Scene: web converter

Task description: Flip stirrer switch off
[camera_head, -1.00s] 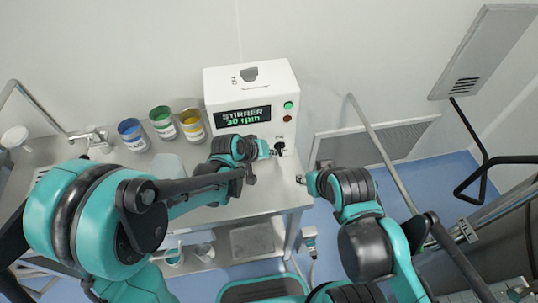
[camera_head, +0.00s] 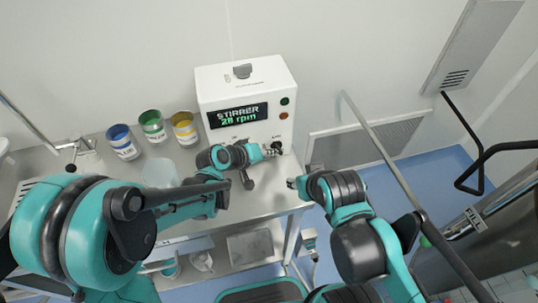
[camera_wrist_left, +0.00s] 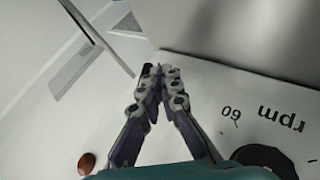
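The stirrer (camera_head: 240,78) is a white box on the bench in the head view. Its display (camera_head: 238,115) reads "STIRRER 28 rpm" in green. A dark green light (camera_head: 284,101) and a brownish one (camera_head: 284,116) sit right of the display. A black knob (camera_head: 279,144) is at the lower right of the front. My left gripper (camera_head: 269,151) is beside the knob. In the left wrist view its fingers (camera_wrist_left: 159,72) are shut with nothing visible between them; the knob (camera_wrist_left: 264,158), marked "60" and "rpm", is at lower right. My right gripper (camera_head: 292,183) hangs right of the bench edge; its fingers are too small to judge.
Blue (camera_head: 122,143), green (camera_head: 153,126) and yellow (camera_head: 185,128) cans stand left of the stirrer, with a pale translucent container (camera_head: 161,173) in front. A slanted metal rail (camera_head: 384,155) and a wall vent (camera_head: 350,148) are at right.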

